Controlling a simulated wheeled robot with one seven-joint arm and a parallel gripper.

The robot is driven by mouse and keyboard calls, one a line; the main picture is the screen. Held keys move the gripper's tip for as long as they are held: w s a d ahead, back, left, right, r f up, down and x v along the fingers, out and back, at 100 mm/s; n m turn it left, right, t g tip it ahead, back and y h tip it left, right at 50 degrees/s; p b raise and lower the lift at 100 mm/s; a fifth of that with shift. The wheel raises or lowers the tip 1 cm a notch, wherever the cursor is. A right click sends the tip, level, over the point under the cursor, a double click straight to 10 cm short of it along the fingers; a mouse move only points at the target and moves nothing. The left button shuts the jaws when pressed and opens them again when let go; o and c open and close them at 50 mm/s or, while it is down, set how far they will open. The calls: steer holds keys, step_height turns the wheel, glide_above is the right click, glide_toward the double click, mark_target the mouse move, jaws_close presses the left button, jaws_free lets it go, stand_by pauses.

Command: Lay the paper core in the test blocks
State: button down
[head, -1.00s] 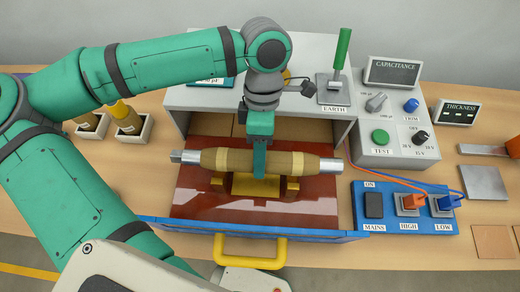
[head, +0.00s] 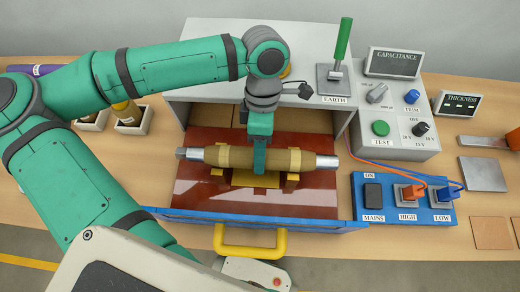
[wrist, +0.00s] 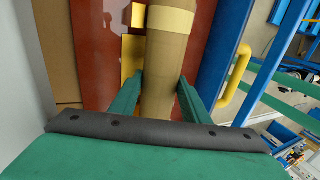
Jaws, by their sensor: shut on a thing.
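The paper core (head: 278,158) is a brown wrapped roll with pale bands and grey metal ends. It lies across the open drawer, left to right in the head view. My gripper (head: 259,160) is shut around its middle from above; in the wrist view a green finger stands on each side of the core (wrist: 165,60). The brass-coloured test blocks (head: 218,173) stand on the red drawer floor under and beside the core. The core appears at the blocks, but I cannot tell whether it rests in both. The gripper hides its middle.
The red-floored drawer (head: 195,196) is open, with a yellow handle (head: 251,252) at its front. The grey cabinet (head: 215,95) stands behind it, with the green EARTH lever (head: 342,40) on top. The blue MAINS panel (head: 406,203) is close on the right.

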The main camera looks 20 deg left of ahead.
steer(key=shift+f, duration=0.35)
stand_by(0.7)
steer(key=c, duration=0.9)
jaws_free()
steer(key=v, duration=1)
steer(key=shift+w+a+r, duration=0.1)
steer(key=shift+w+r, duration=0.05)
steer(key=shift+r, duration=0.2)
steer(key=shift+w, duration=0.1)
